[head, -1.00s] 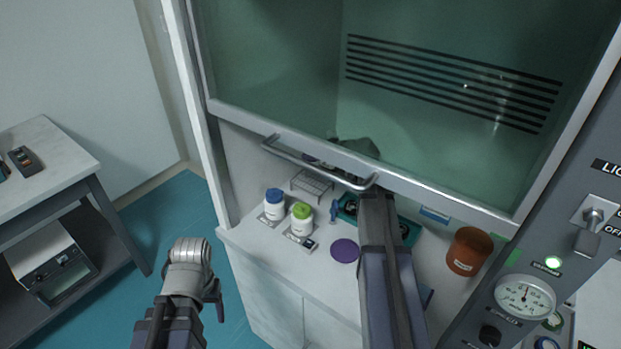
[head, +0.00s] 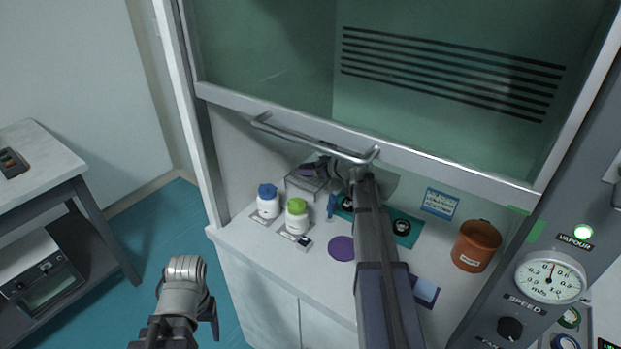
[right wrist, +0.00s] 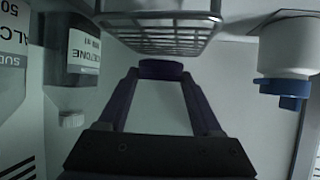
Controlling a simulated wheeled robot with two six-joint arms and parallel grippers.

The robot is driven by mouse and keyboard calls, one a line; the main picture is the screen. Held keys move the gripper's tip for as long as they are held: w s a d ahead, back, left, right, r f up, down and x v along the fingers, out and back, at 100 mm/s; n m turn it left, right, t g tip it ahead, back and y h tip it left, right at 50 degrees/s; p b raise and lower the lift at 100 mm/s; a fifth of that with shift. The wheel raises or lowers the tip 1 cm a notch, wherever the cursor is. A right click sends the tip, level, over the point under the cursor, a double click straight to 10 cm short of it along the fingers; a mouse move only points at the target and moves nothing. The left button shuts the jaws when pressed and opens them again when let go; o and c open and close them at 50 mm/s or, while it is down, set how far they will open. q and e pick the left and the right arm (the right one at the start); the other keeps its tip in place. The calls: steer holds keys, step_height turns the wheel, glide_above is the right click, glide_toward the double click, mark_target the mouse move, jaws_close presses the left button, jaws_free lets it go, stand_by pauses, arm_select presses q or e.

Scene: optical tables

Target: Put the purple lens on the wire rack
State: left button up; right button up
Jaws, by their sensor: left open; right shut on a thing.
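The purple lens (right wrist: 161,69) is between the fingertips of my right gripper (right wrist: 160,80), which is shut on it. The wire rack (right wrist: 165,38) is close by at the top of the right wrist view, which shows the scene upside down. In the head view the rack (head: 303,187) stands at the back left of the worktop, and my right gripper (head: 325,170) is over it. Whether the lens touches the rack I cannot tell. My left gripper (head: 205,312) is open and empty, in front of the cabinet and away from the rack.
A blue-capped bottle (head: 267,202) and a green-capped bottle (head: 297,216) stand in front of the rack. A purple disc (head: 342,248) lies flat on the worktop. A brown jar (head: 475,246) stands right. The sash handle (head: 312,140) crosses above the rack area.

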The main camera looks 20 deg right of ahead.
arm_select(q)
steer(key=shift+f+b, duration=0.45)
steer(key=shift+f, duration=0.45)
arm_select(e)
steer(key=shift+f, duration=0.9)
steer(key=shift+f, duration=0.2)
arm_select(q)
steer(key=shift+f, duration=0.15)
arm_select(e)
steer(key=o, duration=1.4)
steer(key=shift+r, duration=0.1)
steer(key=shift+r, duration=0.25)
arm_select(q)
steer(key=shift+r+p, duration=2.9)
steer(key=shift+r, duration=0.1)
arm_select(e)
steer(key=shift+v, duration=5.95)
steer(key=shift+f, duration=0.15)
